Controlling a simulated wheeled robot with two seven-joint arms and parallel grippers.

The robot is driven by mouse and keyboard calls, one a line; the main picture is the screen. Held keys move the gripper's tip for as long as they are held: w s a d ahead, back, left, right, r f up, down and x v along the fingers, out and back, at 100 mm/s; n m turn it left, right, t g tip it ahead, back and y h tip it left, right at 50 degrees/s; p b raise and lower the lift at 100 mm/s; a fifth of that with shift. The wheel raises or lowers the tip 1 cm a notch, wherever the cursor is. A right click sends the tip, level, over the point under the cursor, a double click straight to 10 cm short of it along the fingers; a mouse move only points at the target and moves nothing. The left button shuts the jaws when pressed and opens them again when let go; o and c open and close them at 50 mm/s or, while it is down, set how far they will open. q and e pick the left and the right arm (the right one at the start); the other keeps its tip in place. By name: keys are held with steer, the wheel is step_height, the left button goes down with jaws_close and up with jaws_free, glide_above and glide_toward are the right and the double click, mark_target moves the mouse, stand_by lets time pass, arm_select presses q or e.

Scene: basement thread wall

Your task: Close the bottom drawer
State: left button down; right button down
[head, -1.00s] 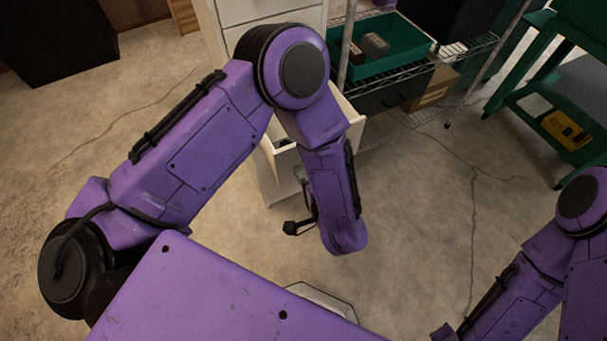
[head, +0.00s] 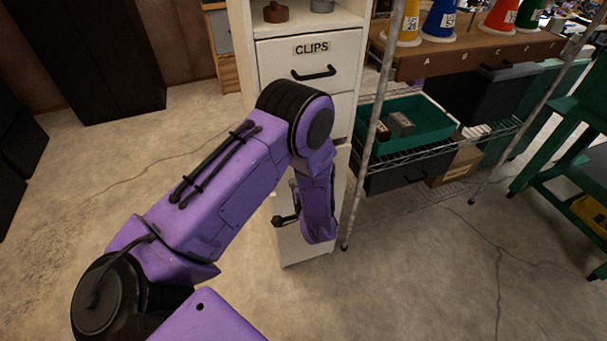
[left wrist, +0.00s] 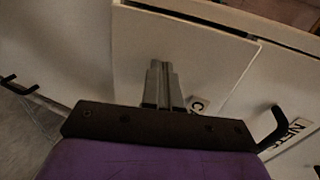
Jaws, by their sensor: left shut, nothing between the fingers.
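The white drawer cabinet (head: 262,130) stands ahead in the head view, with a drawer labelled CLIPS (head: 312,75) near its top. The bottom drawer (head: 303,250) is low on the cabinet, mostly behind my left forearm; how far it stands out I cannot tell. My left gripper is largely hidden by the forearm in the head view. In the left wrist view its fingers (left wrist: 163,70) are shut and empty, pointing at a pale drawer front (left wrist: 205,50); contact is unclear. A dark gap runs along that front's edge. My right gripper is out of view.
A wire shelf with a green bin (head: 428,125) and metal post (head: 372,110) stands close to the cabinet's right. A dark drawer handle (left wrist: 272,128) lies right of the fingers. A green cart (head: 560,150) is farther right. The floor left of the cabinet is clear.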

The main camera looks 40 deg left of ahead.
mark_target(292, 177)
arm_select(q)
steer(key=w+a, duration=0.2)
steer(key=a, duration=0.1)
steer(key=shift+r, duration=0.15)
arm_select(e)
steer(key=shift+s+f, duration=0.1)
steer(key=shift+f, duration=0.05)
arm_select(q)
steer(key=shift+a+r, duration=0.1)
steer(key=shift+a, duration=0.05)
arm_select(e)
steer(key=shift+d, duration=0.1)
